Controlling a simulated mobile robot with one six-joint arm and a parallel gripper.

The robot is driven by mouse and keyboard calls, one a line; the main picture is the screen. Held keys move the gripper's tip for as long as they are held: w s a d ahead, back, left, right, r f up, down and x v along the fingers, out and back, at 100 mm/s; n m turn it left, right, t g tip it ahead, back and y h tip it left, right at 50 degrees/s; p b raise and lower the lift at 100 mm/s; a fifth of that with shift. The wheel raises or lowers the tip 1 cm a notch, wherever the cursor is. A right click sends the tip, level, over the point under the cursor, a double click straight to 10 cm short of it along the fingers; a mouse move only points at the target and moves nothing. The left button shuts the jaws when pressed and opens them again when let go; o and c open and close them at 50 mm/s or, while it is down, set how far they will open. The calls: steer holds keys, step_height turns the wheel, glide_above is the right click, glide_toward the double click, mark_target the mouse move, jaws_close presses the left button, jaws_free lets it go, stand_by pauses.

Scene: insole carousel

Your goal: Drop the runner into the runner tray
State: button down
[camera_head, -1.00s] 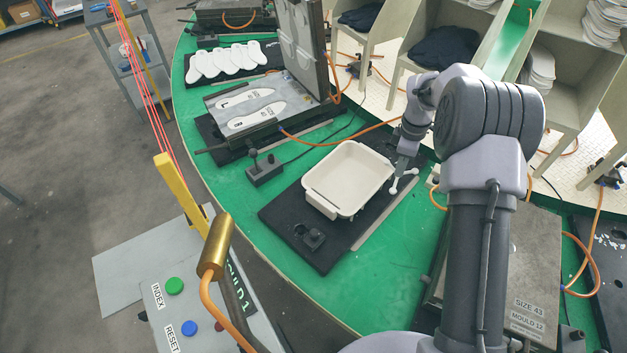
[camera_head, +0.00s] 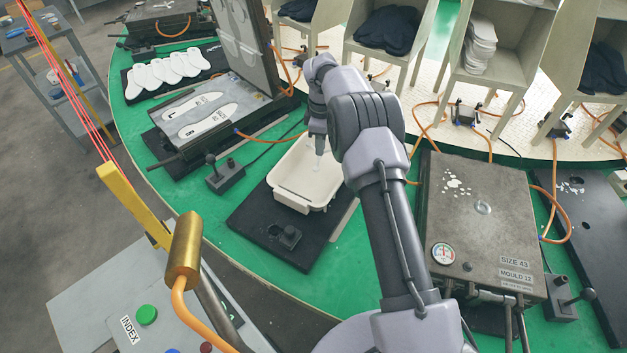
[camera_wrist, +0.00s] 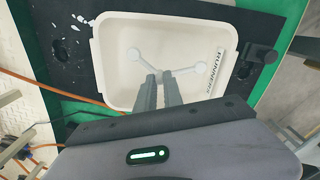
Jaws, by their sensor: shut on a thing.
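The runner tray (camera_head: 290,196) is a cream, open-topped tub on a black plate on the green carousel; in the wrist view its rim (camera_wrist: 96,62) and the word RUNNERS show. The runner (camera_wrist: 192,69) is a small white branched piece with round ends. My gripper (camera_wrist: 160,80) is shut on it. In the wrist view the fingers and runner appear over the tray's inside. In the head view the runner (camera_head: 317,165) shows faintly below the fingers, within the tray's outline. Its exact height above the tray floor cannot be told.
An open mould (camera_head: 205,115) with insoles stands left of the tray, and a closed mould marked SIZE 43 (camera_head: 485,225) to the right. A small black switch box (camera_head: 225,178) and orange hoses lie nearby. A yellow post (camera_head: 130,200) stands at front left.

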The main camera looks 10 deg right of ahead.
steer(key=shift+r, duration=0.15)
steer(key=c, duration=1.4)
jaws_free()
step_height(320, 180, up, 17)
steer(key=p, duration=0.6)
steer(key=shift+r, duration=0.2)
